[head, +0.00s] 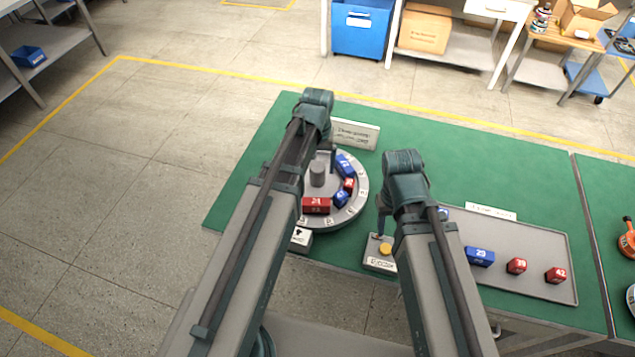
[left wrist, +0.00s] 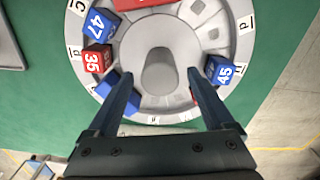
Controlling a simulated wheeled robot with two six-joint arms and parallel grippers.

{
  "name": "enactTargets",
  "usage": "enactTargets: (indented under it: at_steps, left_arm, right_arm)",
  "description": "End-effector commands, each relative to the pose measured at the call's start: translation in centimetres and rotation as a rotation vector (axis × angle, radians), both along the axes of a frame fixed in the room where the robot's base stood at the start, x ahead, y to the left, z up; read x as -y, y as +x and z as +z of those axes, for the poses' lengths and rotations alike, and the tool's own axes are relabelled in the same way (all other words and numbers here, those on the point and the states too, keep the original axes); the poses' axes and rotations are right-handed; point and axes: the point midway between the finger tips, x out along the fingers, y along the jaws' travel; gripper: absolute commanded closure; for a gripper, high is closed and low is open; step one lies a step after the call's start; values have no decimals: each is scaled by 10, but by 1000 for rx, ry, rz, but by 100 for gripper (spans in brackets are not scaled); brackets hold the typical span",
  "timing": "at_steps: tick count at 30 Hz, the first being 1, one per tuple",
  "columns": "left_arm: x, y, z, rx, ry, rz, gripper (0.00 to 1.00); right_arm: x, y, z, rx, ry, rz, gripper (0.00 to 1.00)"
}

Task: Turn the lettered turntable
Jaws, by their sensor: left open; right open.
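The round grey turntable (head: 358,200) sits on the green table, with a grey post (head: 318,172) at its middle. Red and blue numbered blocks stand around it, including a red one (head: 316,206) and a blue one (head: 341,198). Letter tags line its rim in the left wrist view (left wrist: 245,48). My left gripper (left wrist: 160,75) is open above the turntable, its fingers on either side of the post (left wrist: 160,70) in that view; contact cannot be told. My left arm hides the turntable's left part in the head view. My right gripper (head: 382,228) is open above a box with a yellow button (head: 385,249).
A sign (head: 355,133) stands behind the turntable. A small white box (head: 301,238) with an arrow mark sits at the front edge. The table behind the tray is mostly clear.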

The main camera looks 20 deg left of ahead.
Motion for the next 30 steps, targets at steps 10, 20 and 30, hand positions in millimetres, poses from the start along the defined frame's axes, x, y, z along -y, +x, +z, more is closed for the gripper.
enactTargets:
  at_steps: [10, 20, 30]
  left_arm:
    - [0, 0, -44, 0, 0, 0, 14]
    - [0, 0, -44, 0, 0, 0, 14]
    - [0, 0, -44, 0, 0, 0, 75]
  right_arm:
    - [0, 0, -44, 0, 0, 0, 50]
    - [0, 0, -44, 0, 0, 0, 50]
    - [0, 0, -44, 0, 0, 0, 50]
